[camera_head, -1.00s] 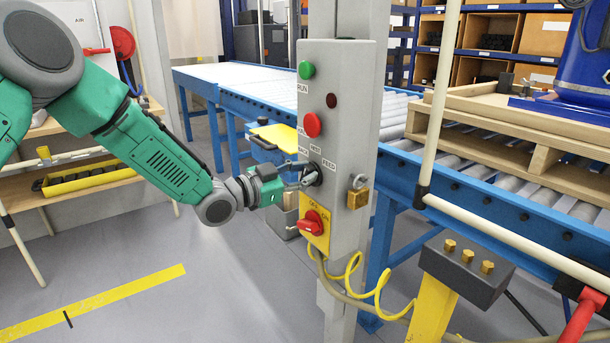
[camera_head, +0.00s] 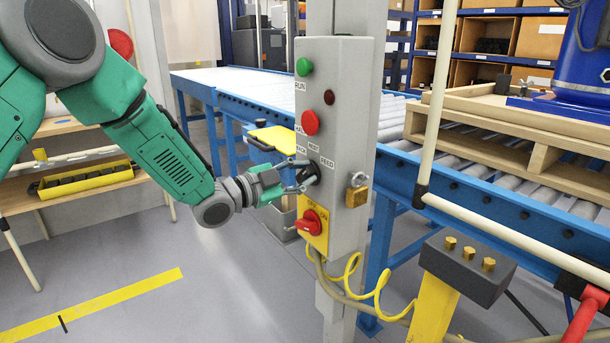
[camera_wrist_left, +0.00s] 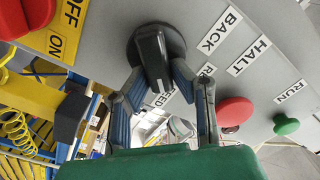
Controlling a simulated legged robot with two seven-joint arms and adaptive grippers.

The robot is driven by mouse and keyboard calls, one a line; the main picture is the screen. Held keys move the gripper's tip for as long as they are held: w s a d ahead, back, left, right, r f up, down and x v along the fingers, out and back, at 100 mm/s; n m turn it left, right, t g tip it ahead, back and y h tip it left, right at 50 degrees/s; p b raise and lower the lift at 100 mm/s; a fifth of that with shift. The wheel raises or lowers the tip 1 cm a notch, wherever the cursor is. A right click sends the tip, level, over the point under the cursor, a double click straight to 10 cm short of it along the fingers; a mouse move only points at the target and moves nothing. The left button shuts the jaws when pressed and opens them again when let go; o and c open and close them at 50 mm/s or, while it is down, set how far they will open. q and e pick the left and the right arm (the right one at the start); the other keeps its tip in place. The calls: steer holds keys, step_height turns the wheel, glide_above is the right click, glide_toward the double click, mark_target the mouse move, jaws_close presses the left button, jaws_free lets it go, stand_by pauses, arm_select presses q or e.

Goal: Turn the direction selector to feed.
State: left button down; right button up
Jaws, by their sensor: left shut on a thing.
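The direction selector (camera_head: 311,173) is a black knob on the side of the grey control box (camera_head: 350,95), below the red push button. In the left wrist view, its raised black grip (camera_wrist_left: 152,55) stands between the fingers of my left gripper (camera_wrist_left: 157,76). My left gripper (camera_head: 303,177) is shut on the selector, reaching it from the left in the head view. A BACK label (camera_wrist_left: 220,31) shows beside the knob in the wrist view. The FEED label (camera_wrist_left: 160,98) is partly hidden by a finger. I cannot tell which label the knob points to. My right gripper is not in view.
A red rotary switch (camera_head: 313,222) on a yellow plate sits just below the selector. A brass padlock (camera_head: 357,190) hangs on the box's side. Red (camera_head: 310,122) and green (camera_head: 303,67) buttons are above. A pale rail (camera_head: 500,235) crosses at the right.

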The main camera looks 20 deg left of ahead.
arm_select(q)
steer(key=shift+s+f, duration=0.1)
steer(key=shift+f, duration=0.35)
steer(key=c, duration=1.5)
jaws_free()
steer(key=shift+c, duration=0.2)
steer(key=shift+o, duration=0.7)
steer(key=shift+a+r, duration=0.2)
steer(key=v, duration=1.2)
steer(key=shift+f, duration=0.1)
